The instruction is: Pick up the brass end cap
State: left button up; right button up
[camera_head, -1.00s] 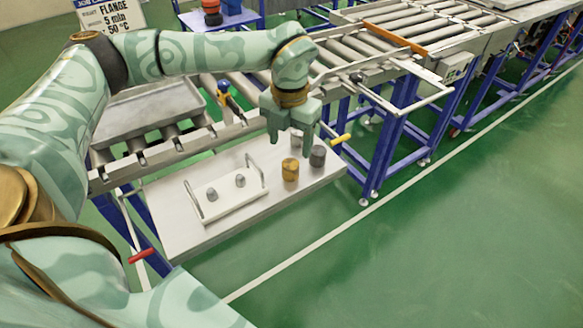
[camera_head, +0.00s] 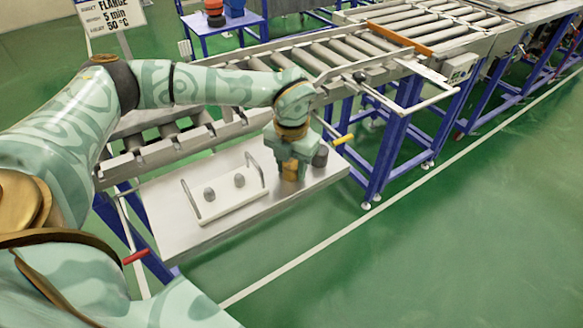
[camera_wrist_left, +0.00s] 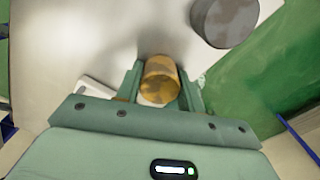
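The brass end cap (camera_head: 289,172) is a short golden cylinder standing on the grey bench top (camera_head: 222,225), partly hidden by my left gripper. It also shows in the left wrist view (camera_wrist_left: 160,82), upright between the two fingers. My left gripper (camera_head: 291,177) points down over the cap, with one finger on each side of it. In the left wrist view the fingers (camera_wrist_left: 161,85) look open, with very little room beside the cap; contact is hard to judge. My right gripper is not in view.
A dark grey cylinder (camera_head: 320,156) stands close to the right of the gripper, also in the left wrist view (camera_wrist_left: 224,20). A white tray (camera_head: 226,196) with handles and two grey pegs lies left. The roller conveyor (camera_head: 345,65) runs behind.

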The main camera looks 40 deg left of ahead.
aim_at(292, 162)
pick_arm(q)
jog(key=c, duration=0.6)
jog(key=shift+r, duration=0.1)
jog(key=shift+w+r, duration=0.1)
jog(key=shift+r, duration=0.25)
notch_tip(292, 162, up, 3)
jog(key=shift+f+p, duration=0.2)
jog(key=shift+p, duration=0.3)
jog(key=s+d+r, duration=0.1)
jog(key=d+r, duration=0.2)
jog(key=d, duration=0.1)
jog(key=s+d+r+p, duration=0.1)
jog(key=s+d+r, duration=0.1)
jog(key=d, duration=0.3)
jog(key=s+d+r+p, duration=0.1)
jog(key=d+r, duration=0.3)
jog(key=shift+s+d+r, duration=0.15)
jog(key=shift+d+r, duration=0.05)
jog(key=shift+r, duration=0.05)
